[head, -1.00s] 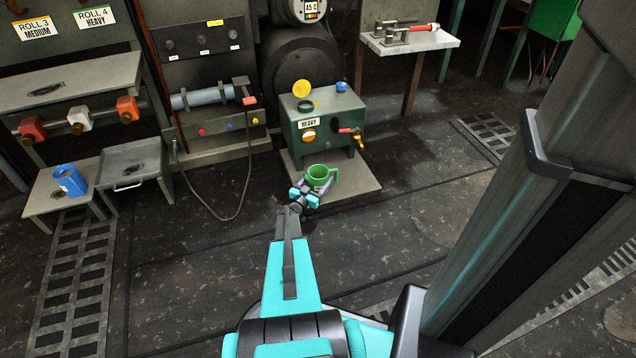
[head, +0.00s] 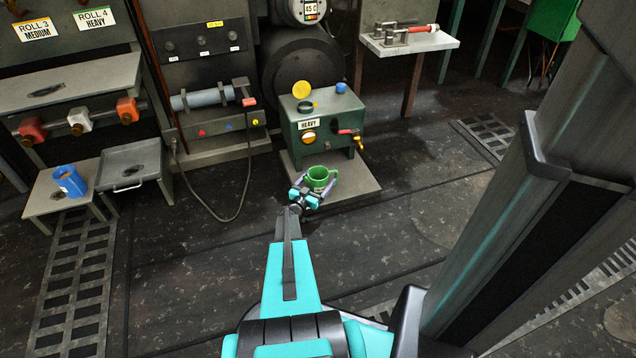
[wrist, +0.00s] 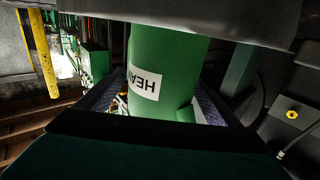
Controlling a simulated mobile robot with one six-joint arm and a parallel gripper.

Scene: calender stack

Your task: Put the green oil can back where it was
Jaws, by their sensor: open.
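The green oil can (head: 320,174) is upright at the grey base plate in front of the green tank. Its open top faces up, and its handle is on the right. My gripper (head: 313,188) is open, with its fingers on either side of the can. In the wrist view the can (wrist: 168,65) fills the space between the two fingers, with a white label partly reading "HEA". Whether the fingers touch the can is unclear. The can's bottom is partly hidden by my gripper in the head view.
The green tank (head: 322,133) marked HEAVY, with a red-handled tap (head: 351,136), stands just behind on the base plate (head: 352,188). A blue can (head: 70,181) stands on a low table at left. A hose hangs left of the tank. The floor in front is clear.

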